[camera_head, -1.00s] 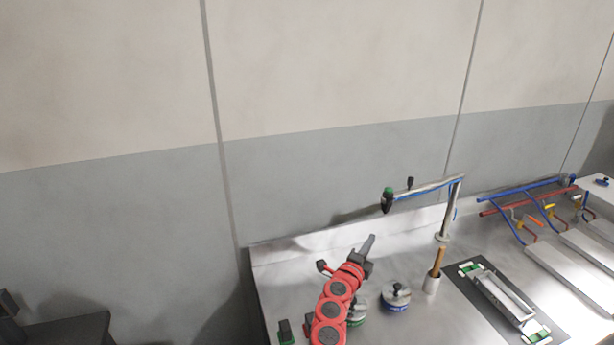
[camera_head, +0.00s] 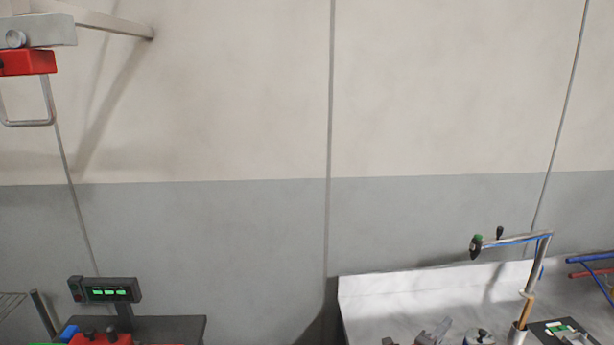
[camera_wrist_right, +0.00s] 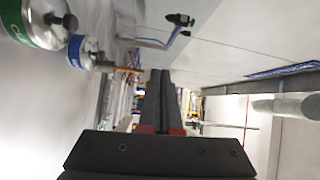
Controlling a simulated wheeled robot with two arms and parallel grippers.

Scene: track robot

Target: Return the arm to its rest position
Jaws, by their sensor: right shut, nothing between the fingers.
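My left gripper is not in either view.
A canister with a blue label (camera_wrist_right: 82,50) and one with a green label (camera_wrist_right: 45,22) show beside the fingers in the wrist view. A pole with a bent arm (camera_head: 535,265) stands on the bench. A scale display (camera_head: 108,290) is at lower left.

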